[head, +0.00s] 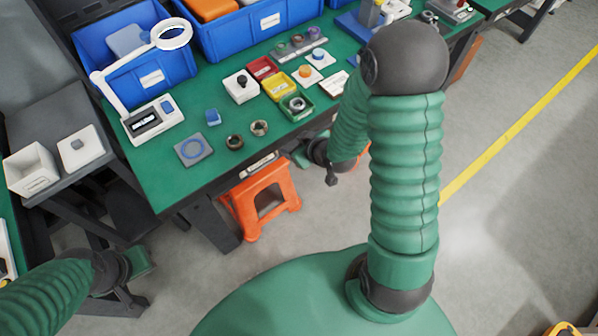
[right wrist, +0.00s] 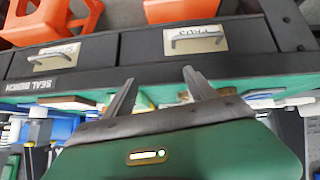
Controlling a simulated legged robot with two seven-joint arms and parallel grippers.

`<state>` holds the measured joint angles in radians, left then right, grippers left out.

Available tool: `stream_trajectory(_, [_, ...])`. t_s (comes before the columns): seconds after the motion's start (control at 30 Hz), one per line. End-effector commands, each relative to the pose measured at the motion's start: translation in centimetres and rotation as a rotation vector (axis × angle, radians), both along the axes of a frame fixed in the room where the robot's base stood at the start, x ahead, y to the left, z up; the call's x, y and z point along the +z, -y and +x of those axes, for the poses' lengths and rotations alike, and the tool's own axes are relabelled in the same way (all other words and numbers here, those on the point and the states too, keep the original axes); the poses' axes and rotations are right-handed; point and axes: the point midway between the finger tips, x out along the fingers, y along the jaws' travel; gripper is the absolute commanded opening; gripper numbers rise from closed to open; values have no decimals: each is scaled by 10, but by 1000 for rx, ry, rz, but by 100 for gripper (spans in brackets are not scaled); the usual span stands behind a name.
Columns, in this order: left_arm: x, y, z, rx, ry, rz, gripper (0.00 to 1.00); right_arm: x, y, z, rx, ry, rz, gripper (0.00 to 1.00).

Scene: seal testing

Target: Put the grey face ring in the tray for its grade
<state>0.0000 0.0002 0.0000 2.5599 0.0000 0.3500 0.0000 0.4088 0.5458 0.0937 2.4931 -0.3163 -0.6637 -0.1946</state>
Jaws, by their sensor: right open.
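A grey metallic ring (head: 297,103) lies in the green tray (head: 304,113) on the green bench. Two darker rings lie on the bench near its front edge, a dark one (head: 235,142) and a brownish-grey one (head: 259,127). I cannot tell surely which is the face ring. The yellow tray (head: 278,86) and red tray (head: 262,68) stand beside the green one. My right gripper (head: 296,152) is at the bench's front edge, right of the loose rings; its fingers are apart and empty in the right wrist view (right wrist: 160,77). My left gripper (head: 138,268) is low at left, away from the bench; its fingers are unclear.
A grey plate with a blue circle (head: 194,149), a blue block (head: 212,117) and a white meter (head: 152,121) sit on the bench left of the rings. Blue bins (head: 170,62) stand behind. An orange stool (head: 262,202) is below the front edge.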

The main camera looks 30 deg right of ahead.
Motion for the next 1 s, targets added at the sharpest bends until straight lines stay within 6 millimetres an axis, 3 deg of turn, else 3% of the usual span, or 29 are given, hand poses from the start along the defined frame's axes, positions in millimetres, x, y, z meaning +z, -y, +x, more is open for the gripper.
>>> stream_trajectory(0.03, [0, 0, 0, 0, 0, 0, 0, 16, -14, -11, -10, -90, -14, 66])
stream_trajectory(0.2, [0, 0, 0, 0, 0, 0, 0, 49, -56, -82, -114, -396, 37, 66])
stream_trajectory(0.33, [0, 0, 0, 0, 0, 0, 0, 64, -78, -118, -148, -518, 79, 66])
stream_trajectory(0.47, [0, 0, 0, 0, 0, 0, 0, 65, -81, -126, -156, -549, 89, 66])
stream_trajectory(1.0, [0, 0, 0, 0, 0, 0, 0, 65, -81, -125, -154, -546, 85, 66])
